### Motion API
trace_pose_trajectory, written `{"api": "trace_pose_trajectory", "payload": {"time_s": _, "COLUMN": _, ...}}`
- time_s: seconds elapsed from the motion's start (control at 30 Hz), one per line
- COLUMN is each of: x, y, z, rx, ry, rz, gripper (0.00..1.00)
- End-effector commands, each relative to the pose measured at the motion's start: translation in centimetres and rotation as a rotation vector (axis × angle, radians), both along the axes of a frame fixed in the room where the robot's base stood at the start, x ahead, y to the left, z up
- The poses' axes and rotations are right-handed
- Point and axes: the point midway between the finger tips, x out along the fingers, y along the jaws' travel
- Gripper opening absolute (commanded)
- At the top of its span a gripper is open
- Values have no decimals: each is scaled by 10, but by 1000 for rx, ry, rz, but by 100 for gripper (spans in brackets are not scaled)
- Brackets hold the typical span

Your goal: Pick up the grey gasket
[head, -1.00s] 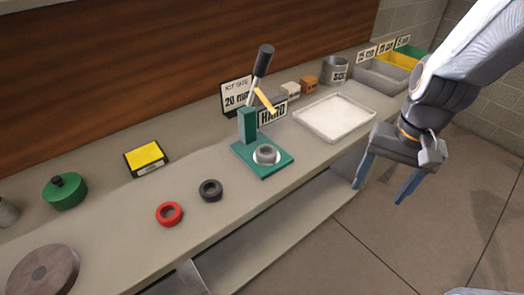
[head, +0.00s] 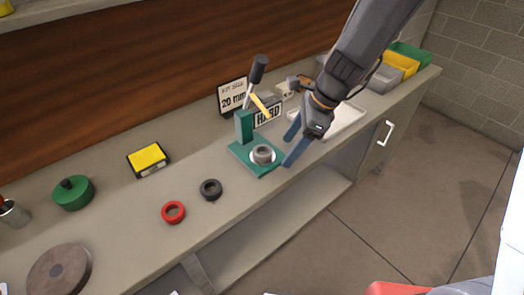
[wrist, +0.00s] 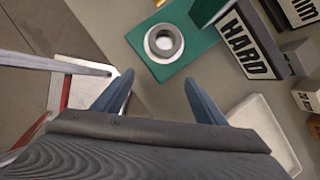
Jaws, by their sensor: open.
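The grey gasket (head: 263,153) is a thick ring lying on a white round seat on the green base of a small lever press (head: 243,128). In the wrist view the gasket (wrist: 165,41) lies ahead of the fingers, near the top middle, with the green base (wrist: 178,65) around it. My gripper (head: 291,145) is open and empty, just right of the press base and apart from the gasket. In the wrist view my gripper's blue fingers (wrist: 158,92) are spread wide with nothing between them.
The press lever stands up behind the gasket. A HARD sign (head: 267,114) stands close by, right of the press column. A white tray (head: 345,121) lies to the right, partly behind my arm. Black (head: 211,189) and red (head: 173,212) rings lie to the left on the bench.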

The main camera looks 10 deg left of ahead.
Motion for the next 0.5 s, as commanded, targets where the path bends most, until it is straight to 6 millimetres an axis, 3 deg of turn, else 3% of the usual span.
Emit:
{"api": "trace_pose_trajectory", "payload": {"time_s": 0.23, "x": -2, "y": 18, "z": 0, "rx": 0, "ry": 0, "rz": 4, "gripper": 65}}
{"api": "trace_pose_trajectory", "payload": {"time_s": 0.5, "x": -6, "y": 60, "z": 0, "rx": -1, "ry": 1, "rz": 5, "gripper": 65}}
